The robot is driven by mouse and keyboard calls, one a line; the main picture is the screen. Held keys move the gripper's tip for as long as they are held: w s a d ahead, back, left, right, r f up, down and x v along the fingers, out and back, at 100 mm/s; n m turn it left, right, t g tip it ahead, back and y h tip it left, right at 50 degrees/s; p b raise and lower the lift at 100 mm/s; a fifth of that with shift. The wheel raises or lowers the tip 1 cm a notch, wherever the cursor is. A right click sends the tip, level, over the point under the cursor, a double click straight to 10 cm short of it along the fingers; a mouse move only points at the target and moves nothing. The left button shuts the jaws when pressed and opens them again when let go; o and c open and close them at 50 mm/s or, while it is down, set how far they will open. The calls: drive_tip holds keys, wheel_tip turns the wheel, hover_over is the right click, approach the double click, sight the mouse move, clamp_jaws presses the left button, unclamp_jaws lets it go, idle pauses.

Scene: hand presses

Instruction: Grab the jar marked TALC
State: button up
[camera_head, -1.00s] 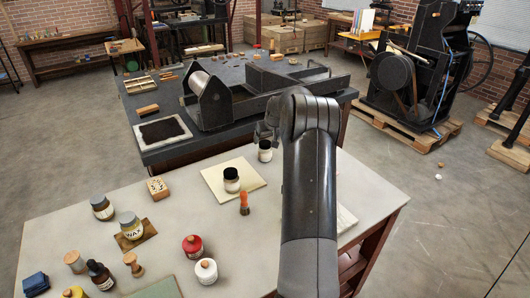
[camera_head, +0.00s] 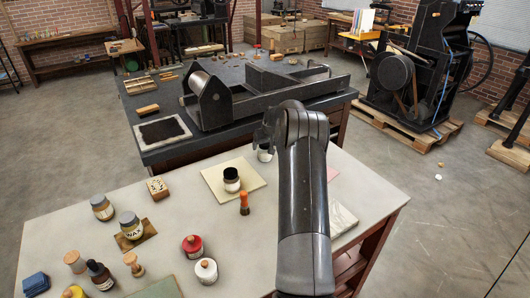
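Only WAX is legible among the labels; I cannot read TALC on any jar. A white jar (camera_head: 264,156) stands near the far edge of the pale table, its upper part hidden by my gripper (camera_head: 265,139). My gripper is at or just above this jar; its fingers are too small and dark to show whether they are open or touching. Another white jar with a black lid (camera_head: 231,181) stands on a cream sheet (camera_head: 216,181). A white-lidded jar (camera_head: 206,271) and a red jar (camera_head: 193,247) stand near the front. A grey-lidded jar (camera_head: 102,208) is at left.
The WAX jar (camera_head: 131,227) stands on a brown board. An orange-handled tool (camera_head: 244,204) stands just in front of the cream sheet. A brown bottle (camera_head: 100,276) and wooden stamps are at front left. A dark press table (camera_head: 245,120) lies behind. The table's middle left is mostly clear.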

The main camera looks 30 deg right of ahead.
drive_tip(key=c, duration=0.9)
drive_tip(key=shift+c, duration=0.6)
drive_tip(key=shift+r, duration=0.1)
